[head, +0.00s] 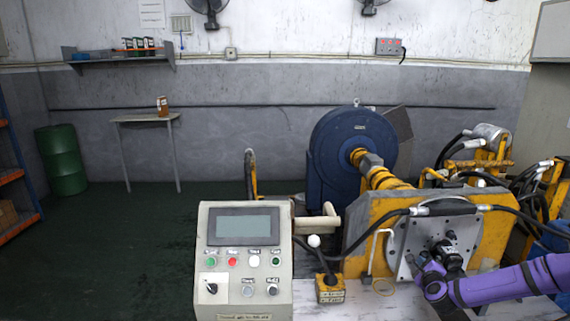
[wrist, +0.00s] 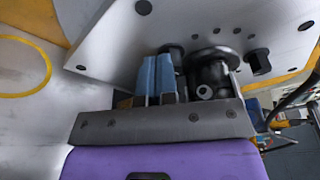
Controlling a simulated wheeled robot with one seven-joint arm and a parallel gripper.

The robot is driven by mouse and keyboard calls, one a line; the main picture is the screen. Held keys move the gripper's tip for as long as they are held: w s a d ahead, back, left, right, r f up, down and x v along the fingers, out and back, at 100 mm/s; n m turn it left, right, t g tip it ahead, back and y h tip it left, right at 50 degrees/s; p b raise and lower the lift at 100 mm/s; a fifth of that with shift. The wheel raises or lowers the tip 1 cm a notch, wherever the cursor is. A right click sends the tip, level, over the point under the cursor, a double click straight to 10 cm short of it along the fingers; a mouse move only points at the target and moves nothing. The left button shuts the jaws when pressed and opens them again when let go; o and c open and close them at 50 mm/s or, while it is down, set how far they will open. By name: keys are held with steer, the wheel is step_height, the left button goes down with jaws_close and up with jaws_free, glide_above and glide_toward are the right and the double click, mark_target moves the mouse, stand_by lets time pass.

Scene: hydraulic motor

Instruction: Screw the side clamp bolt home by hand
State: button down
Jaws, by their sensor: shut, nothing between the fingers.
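A light grey metal plate (head: 403,238) with dark holes stands on the front of the yellow machine at the right. A black part (head: 447,256) is on it, partly behind my arm. My gripper (head: 422,277) is low in front of the plate. In the wrist view its blue fingers (wrist: 157,76) are together and empty, close to the plate (wrist: 120,45). Right of the fingers are a black round flanged part (wrist: 212,72) and a short black cylinder (wrist: 258,62) sticking out from the plate. I cannot tell which of these dark pieces is the side clamp bolt.
A control box (head: 245,293) with a screen and buttons stands left of the machine. A small yellow box (head: 329,290) with a white-knobbed lever is between them. Black hoses (head: 490,207) cross the plate's top and right side. The floor at left is open.

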steer(key=shift+w, duration=0.35)
steer(key=shift+w+r, duration=0.2)
